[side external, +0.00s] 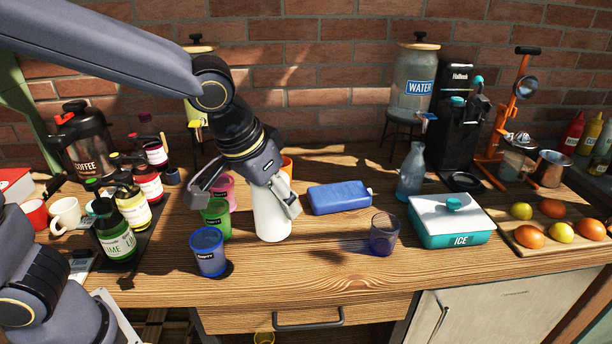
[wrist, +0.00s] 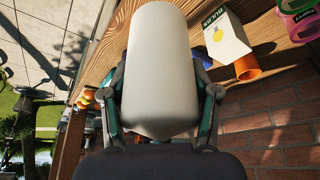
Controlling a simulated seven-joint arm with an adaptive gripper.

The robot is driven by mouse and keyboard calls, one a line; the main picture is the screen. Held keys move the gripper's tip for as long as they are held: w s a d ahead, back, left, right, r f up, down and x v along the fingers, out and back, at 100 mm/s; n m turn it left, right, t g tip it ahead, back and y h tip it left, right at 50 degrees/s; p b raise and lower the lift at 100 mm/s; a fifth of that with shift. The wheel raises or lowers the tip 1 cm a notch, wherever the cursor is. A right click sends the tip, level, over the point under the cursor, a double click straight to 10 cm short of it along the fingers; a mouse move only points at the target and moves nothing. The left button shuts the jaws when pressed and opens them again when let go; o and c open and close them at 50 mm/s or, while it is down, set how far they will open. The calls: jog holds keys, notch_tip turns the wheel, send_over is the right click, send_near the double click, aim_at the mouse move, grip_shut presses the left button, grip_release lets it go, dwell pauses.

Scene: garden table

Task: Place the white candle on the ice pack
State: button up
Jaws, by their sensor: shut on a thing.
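The white candle (side external: 272,214) is a tall white cylinder, upright in the side view. My gripper (side external: 245,198) is shut on it; in the wrist view the candle (wrist: 163,75) fills the middle, with a finger (wrist: 207,110) on each side. Its bottom appears at or close above the table top; I cannot tell whether it touches. The ice pack (side external: 340,197) is a flat blue block lying on the table, just right of the candle and apart from it. In the wrist view, a small blue part behind the candle may be the ice pack, mostly hidden.
Blue (side external: 208,252), green (side external: 215,219) and pink cups stand left of the candle. Some table around the ice pack is free.

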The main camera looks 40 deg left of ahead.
jog(key=w+r+m, duration=0.1)
jog(key=w+r, duration=0.1)
jog(key=w, duration=0.3)
jog(key=n, duration=0.2)
send_over(332, 191)
jog(key=shift+f, duration=6.7)
jog(key=shift+f, duration=0.1)
jog(key=o, duration=1.4)
jog(key=shift+c, duration=0.2)
